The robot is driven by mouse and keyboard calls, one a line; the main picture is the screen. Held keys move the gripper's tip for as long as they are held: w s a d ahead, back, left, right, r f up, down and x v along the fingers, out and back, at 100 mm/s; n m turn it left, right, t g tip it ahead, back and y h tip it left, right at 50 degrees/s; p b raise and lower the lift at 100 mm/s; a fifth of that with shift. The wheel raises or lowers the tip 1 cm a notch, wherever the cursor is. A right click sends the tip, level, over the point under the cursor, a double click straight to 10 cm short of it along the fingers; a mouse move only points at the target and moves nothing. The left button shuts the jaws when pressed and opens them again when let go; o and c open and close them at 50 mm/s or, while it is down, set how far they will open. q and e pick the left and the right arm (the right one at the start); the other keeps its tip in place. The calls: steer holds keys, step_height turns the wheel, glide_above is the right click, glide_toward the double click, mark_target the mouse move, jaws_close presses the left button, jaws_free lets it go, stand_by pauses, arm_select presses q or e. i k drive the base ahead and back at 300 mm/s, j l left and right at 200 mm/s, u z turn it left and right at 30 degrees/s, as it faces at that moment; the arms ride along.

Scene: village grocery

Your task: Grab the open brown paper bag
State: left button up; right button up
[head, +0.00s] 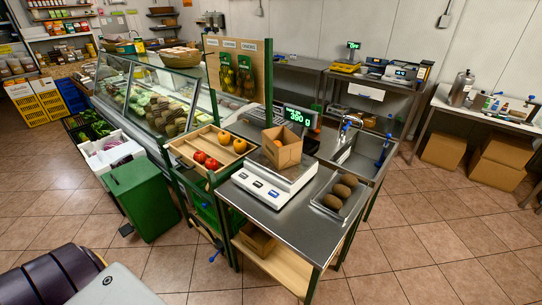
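An open brown paper bag (282,152) stands upright on the pan of a white weighing scale (262,186), its top facing up. The scale's green display (297,117) behind the bag reads 390 g. Neither of my grippers is in view.
The scale stands on a steel counter with a metal tray of brown fruit (342,192) and a sink (360,155) to its right. A wooden tray (183,152) with red and orange produce is at left. A green bin (140,200) stands on the floor.

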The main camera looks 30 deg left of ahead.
mark_target(289, 155)
steer(key=l+u, duration=0.35)
steer(key=l, duration=0.2)
steer(key=l+u, duration=0.4)
steer(key=l, duration=0.15)
steer(key=i+l+u, duration=0.1)
steer(key=l+u, duration=0.3)
steer(key=l, duration=0.15)
steer(key=l+u, duration=0.35)
steer(key=l, duration=0.2)
steer(key=i+l+u, duration=0.2)
steer(key=l+u, duration=0.25)
steer(key=l, duration=0.2)
steer(key=l+u, duration=0.2)
steer(key=l, duration=0.15)
steer(key=i+l+u, duration=0.3)
steer(key=l+u, duration=0.3)
steer(key=i+l+u, duration=0.1)
steer(key=l+u, duration=0.15)
steer(key=l, duration=0.3)
